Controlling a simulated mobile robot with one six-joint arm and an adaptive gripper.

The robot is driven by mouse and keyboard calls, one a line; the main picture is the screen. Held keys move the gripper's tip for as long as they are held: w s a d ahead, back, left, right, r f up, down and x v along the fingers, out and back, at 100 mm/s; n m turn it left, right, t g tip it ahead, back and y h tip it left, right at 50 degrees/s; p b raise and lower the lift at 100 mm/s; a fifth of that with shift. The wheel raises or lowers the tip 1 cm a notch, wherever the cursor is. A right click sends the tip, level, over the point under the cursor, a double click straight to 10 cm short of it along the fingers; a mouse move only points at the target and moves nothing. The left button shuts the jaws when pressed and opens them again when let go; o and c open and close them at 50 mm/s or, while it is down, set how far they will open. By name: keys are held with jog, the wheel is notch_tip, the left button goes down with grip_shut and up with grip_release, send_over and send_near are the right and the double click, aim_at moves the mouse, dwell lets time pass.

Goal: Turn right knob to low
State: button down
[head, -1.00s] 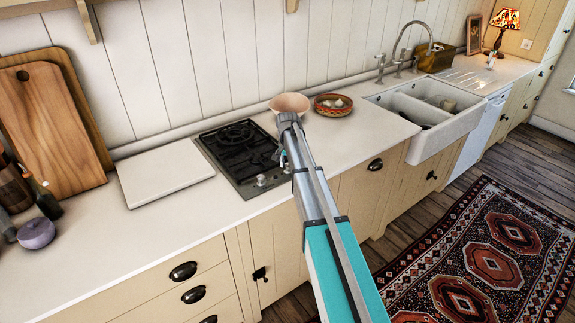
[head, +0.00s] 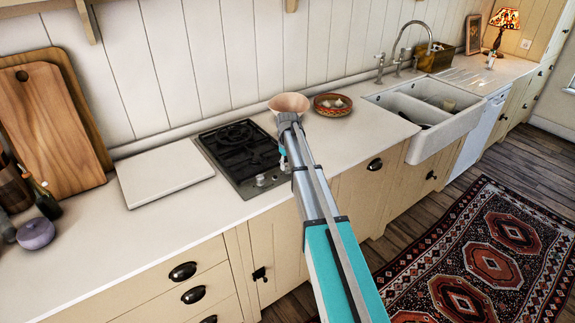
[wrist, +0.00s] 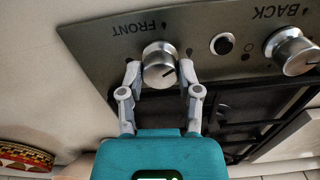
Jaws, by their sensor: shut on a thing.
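The stove's right knob (wrist: 157,58), a silver dial beside the word FRONT, is between my gripper's fingers in the wrist view. My gripper (wrist: 160,73) is shut on it, one fingertip on each side. A dark pointer line on the knob's face points to the lower right in that view. The other knob (wrist: 290,49), beside the word BACK, is to the right in the wrist view and untouched. In the head view my gripper (head: 283,163) is at the right front of the black stove (head: 222,165), and my arm hides much of that corner.
A small round button (wrist: 222,44) lies between the knobs. Black pan supports (wrist: 238,125) are close to the fingers. A pink bowl (head: 290,103) and a patterned bowl (head: 333,105) stand to the stove's right, and a white board (head: 166,172) lies to its left.

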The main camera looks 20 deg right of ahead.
jog(key=n, duration=0.4)
jog(key=shift+n, duration=0.3)
jog(key=n, duration=0.4)
dwell(0.4)
jog(key=shift+c, duration=1.5)
grip_release()
